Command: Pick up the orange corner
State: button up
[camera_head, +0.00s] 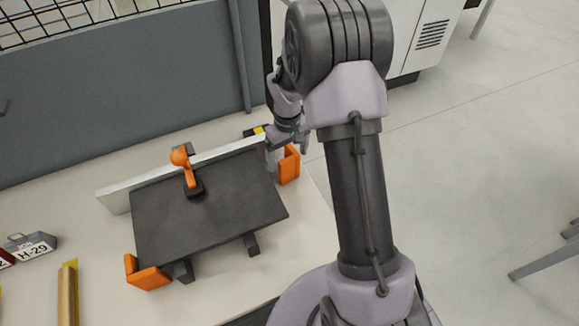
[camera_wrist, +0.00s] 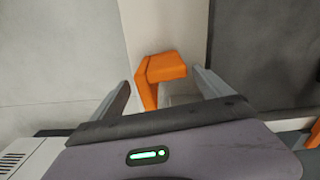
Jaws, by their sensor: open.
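An orange corner (camera_head: 289,165) stands on the table at the right end of the dark board (camera_head: 210,212). My gripper (camera_head: 287,141) is just above and behind this corner in the head view, partly hidden by my arm. In the wrist view, my gripper (camera_wrist: 161,80) is open, and the same L-shaped orange corner (camera_wrist: 160,72) shows between its two fingers, with no clear contact. A second orange corner (camera_head: 147,275) sits at the board's front left corner.
A white strip (camera_head: 115,199) runs along the board's back edge, with an orange-handled clamp (camera_head: 181,160) over it. A grey block marked H-29 (camera_head: 34,246) and a brown strip (camera_head: 68,292) lie at the left. A grey partition (camera_head: 130,85) stands behind the table.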

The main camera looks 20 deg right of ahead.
aim_at(288, 168)
jog(key=f, duration=0.1)
jog(key=f+b, duration=0.1)
jog(key=f, duration=0.1)
jog(key=f+b, duration=0.1)
jog(key=f, duration=0.1)
jog(key=shift+s+a+f, duration=0.15)
jog(key=shift+s+f, duration=0.05)
jog(key=shift+s, duration=0.15)
jog(key=shift+r, duration=0.1)
